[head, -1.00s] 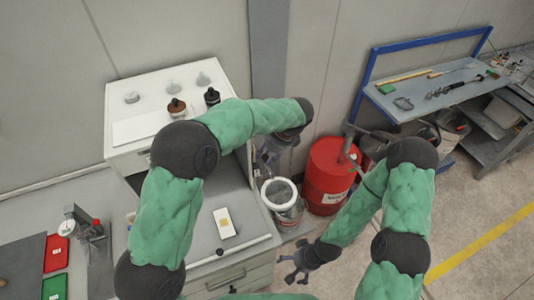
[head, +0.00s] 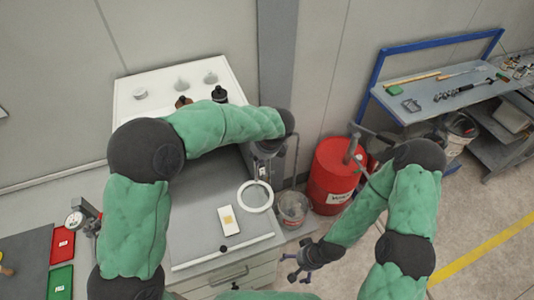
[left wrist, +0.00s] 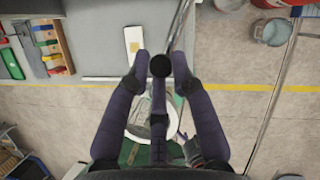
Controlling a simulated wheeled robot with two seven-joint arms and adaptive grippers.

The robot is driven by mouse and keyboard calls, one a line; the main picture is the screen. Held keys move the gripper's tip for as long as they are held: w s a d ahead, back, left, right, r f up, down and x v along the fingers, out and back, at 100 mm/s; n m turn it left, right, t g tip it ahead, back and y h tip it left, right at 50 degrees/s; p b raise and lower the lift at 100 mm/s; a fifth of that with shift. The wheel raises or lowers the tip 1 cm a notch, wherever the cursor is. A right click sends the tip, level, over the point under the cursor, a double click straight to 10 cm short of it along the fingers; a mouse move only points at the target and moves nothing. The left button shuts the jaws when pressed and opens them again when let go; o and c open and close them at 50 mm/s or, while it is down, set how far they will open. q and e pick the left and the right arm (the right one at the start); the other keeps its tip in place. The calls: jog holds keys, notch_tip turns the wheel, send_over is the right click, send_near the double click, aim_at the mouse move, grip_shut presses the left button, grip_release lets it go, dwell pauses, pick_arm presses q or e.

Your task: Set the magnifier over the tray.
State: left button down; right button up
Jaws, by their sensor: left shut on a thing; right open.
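The magnifier's white ring (head: 256,197) is right of the small white tray (head: 235,230) in the head view and does not cover it. The tray lies on the grey bench top with a yellowish patch on it. My left gripper (head: 265,158) is shut on the magnifier, just behind the ring in the head view. In the left wrist view, the fingers (left wrist: 158,68) close around a dark knob and stem. The ring (left wrist: 137,134) is partly hidden behind them, and the tray (left wrist: 127,42) lies beyond the fingertips. My right gripper (head: 300,266) is open and empty, low beside the bench.
A white cabinet (head: 150,115) with bottles stands at the back of the bench. A clear bucket (head: 292,210) and a red drum (head: 335,180) stand right of the bench. Red (head: 62,244) and green (head: 61,281) bins are at the left.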

pick_arm(q)
jog(key=w+a+m+t+h+p, duration=0.1)
jog(key=a+m+h+p, duration=0.1)
jog(key=a+m+p, duration=0.3)
jog(key=shift+w+a+r+m, duration=0.15)
jog(key=shift+w+a+m, duration=0.25)
jog(key=shift+a+m, duration=0.4)
jog(key=shift+a, duration=0.1)
jog(key=c, duration=1.1)
grip_release()
jog(key=v, duration=1.1)
jog(key=shift+s+r, duration=0.25)
jog(key=shift+r, duration=0.1)
